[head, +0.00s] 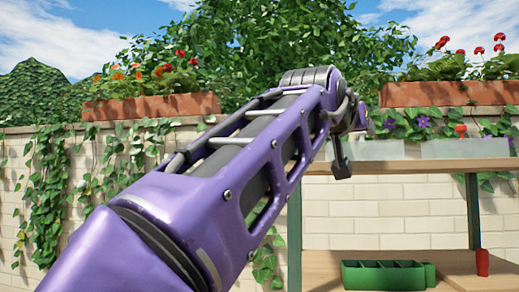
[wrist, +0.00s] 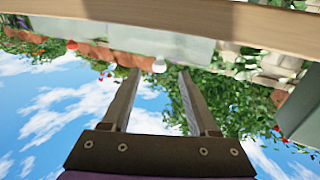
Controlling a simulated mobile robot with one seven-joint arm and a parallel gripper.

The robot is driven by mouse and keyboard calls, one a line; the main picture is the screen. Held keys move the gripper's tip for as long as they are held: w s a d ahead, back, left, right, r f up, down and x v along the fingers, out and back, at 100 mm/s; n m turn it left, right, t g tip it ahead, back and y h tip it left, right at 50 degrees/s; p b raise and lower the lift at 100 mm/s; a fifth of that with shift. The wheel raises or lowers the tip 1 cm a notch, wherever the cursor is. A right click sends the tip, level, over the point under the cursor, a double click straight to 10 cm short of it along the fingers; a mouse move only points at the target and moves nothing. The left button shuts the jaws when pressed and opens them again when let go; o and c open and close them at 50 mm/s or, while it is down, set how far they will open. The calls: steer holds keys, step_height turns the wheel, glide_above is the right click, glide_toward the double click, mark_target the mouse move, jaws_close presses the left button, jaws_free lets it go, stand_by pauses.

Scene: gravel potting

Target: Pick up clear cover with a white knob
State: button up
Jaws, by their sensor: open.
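A clear cover (wrist: 150,44) with a white knob (wrist: 159,66) shows in the wrist view, which looks upside down. The knob appears between the tips of my gripper (wrist: 159,74), which is open and empty. I cannot tell how far the knob is from the fingers. In the head view, a pale clear cover (head: 392,150) stands on the upper shelf, partly behind my arm; its knob is hidden there. My gripper is mostly hidden behind the end of my arm in the head view.
Another clear cover (head: 463,148) with a red knob (head: 461,130) stands to the right on the wooden shelf (head: 420,164). Below are a green tray (head: 383,275) and a red object (head: 482,262). Flower planters (head: 150,106) top the brick wall.

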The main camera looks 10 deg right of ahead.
mark_target(361, 136)
steer(key=shift+p+x, duration=0.45)
steer(key=shift+x, duration=2.7)
steer(key=shift+a, duration=0.1)
jaws_close()
